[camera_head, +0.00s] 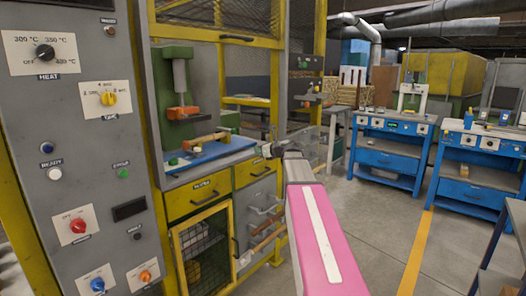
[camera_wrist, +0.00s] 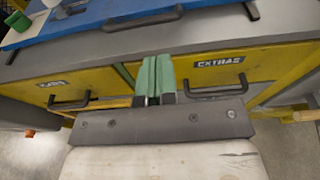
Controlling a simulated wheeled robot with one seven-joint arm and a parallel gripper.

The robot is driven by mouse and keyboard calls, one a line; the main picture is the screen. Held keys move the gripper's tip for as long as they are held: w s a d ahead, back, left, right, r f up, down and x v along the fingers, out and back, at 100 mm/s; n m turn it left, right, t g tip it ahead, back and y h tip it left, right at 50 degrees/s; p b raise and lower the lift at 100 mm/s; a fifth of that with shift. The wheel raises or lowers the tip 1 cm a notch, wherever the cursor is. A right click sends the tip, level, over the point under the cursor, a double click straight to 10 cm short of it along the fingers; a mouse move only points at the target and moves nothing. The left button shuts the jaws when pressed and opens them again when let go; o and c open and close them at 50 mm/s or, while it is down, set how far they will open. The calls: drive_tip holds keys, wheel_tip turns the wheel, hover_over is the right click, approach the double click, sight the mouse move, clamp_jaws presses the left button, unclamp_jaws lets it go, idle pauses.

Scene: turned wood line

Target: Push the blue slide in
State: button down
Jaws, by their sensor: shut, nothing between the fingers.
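The blue slide (camera_head: 222,156) is a flat blue plate on the grey ledge of the machine, under the green press (camera_head: 177,95). A wooden piece (camera_head: 205,139) with an orange end lies on it. In the wrist view the slide (camera_wrist: 90,14) crosses the top left, with a black bar handle (camera_wrist: 145,18) along its front. My gripper (camera_head: 266,151) is at the right front end of the slide. In the wrist view its green fingers (camera_wrist: 155,62) are together and empty, just short of the handle, over the grey ledge. I cannot tell whether they touch anything.
Yellow drawers (camera_head: 196,195) with black handles sit below the ledge, one marked EXTRAS (camera_wrist: 222,68). A grey control panel (camera_head: 75,150) with knobs stands at the left. Blue workbenches (camera_head: 390,150) stand at the back right, with open floor before them.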

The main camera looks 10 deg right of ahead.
sight(242, 149)
drive_tip(key=x, duration=0.8)
drive_tip(key=shift+w+a, duration=0.2)
drive_tip(key=shift+w, duration=0.15)
drive_tip(key=shift+r+x, duration=0.2)
drive_tip(key=shift+x, duration=0.75)
drive_tip(key=shift+r+x, duration=0.2)
drive_tip(key=shift+x, duration=0.75)
drive_tip(key=shift+w+r, duration=0.1)
drive_tip(key=shift+w, duration=0.1)
drive_tip(key=v, duration=1.4)
drive_tip(key=s+a+f+n+g+h, duration=0.1)
drive_tip(key=s+a+f+n+g, duration=0.2)
drive_tip(key=f, duration=0.4)
drive_tip(key=s+a+f+n+g+h, duration=0.1)
drive_tip(key=s+a+f+n, duration=0.1)
drive_tip(key=s+f+n, duration=0.5)
drive_tip(key=s+a+f+n+g+h, duration=0.1)
drive_tip(key=s+a+f+n+g, duration=0.15)
drive_tip(key=f, duration=0.55)
drive_tip(key=s+f+n+g+h, duration=0.6)
drive_tip(key=s+f+n, duration=1)
drive_tip(key=s, duration=0.4)
drive_tip(key=shift+s+f, duration=0.25)
drive_tip(key=shift+f, duration=0.05)
